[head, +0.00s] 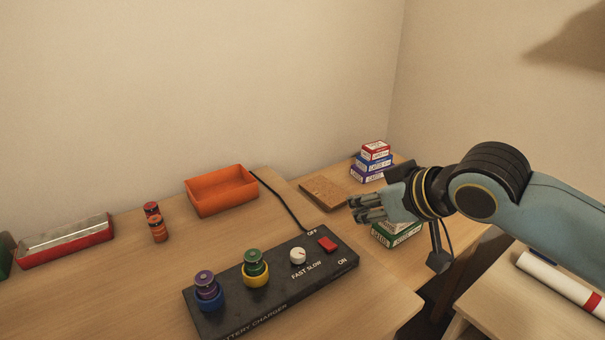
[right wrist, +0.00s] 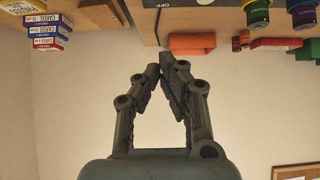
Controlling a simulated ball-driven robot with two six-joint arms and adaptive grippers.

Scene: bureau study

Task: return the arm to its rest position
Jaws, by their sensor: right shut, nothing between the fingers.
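My right arm comes in from the right in the head view. Its gripper (head: 366,207) is shut and empty, in the air over the right part of the desks, in front of a green card box (head: 398,238) that it partly hides. In the right wrist view the gripper (right wrist: 167,60) has its fingertips together with nothing between them. That view looks upside down, with the desk along the top edge. My left gripper is not in view.
A black battery charger (head: 279,277) holds a purple and a green battery. An orange tray (head: 222,191), two red batteries (head: 155,222) and a red tin (head: 66,241) stand behind. Stacked card boxes (head: 372,164) and a brown board (head: 325,193) lie beyond my gripper. A white roll (head: 562,284) lies at right.

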